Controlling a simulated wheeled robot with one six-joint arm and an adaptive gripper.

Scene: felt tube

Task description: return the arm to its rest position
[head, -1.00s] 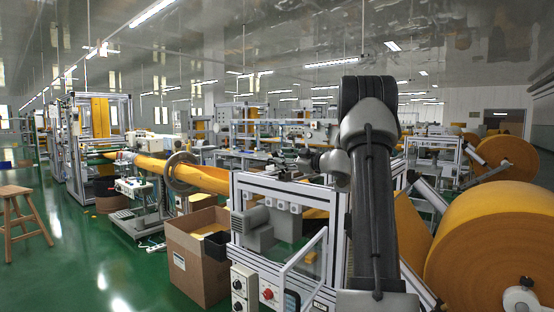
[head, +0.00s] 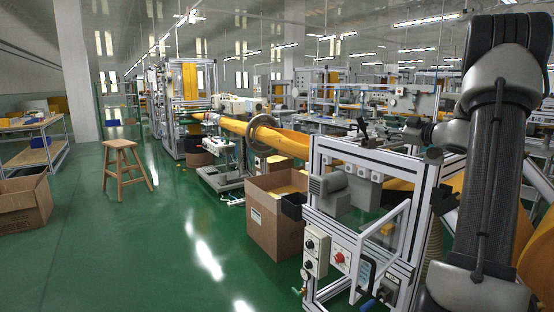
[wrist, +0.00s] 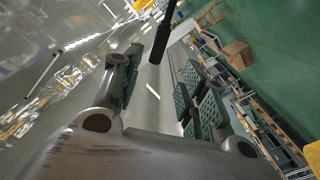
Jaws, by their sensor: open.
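My arm stands at the right of the head view, its upper link upright and its forearm reaching left above the grey machine frame (head: 318,170). My gripper (head: 364,132) is small and dark at the forearm's end there. In the wrist view my gripper (wrist: 163,68) is open, with its green-padded fingers spread apart. Nothing is held between them. A dark rod (wrist: 163,38) shows beyond the fingers, and I cannot tell what it belongs to.
An open cardboard box (head: 277,220) stands beside the machine frame. A wooden stool (head: 125,165) stands on open green floor (head: 120,260). Another carton (head: 22,205) and a shelf table (head: 35,140) are at left. A yellow felt tube (head: 285,140) runs behind the box.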

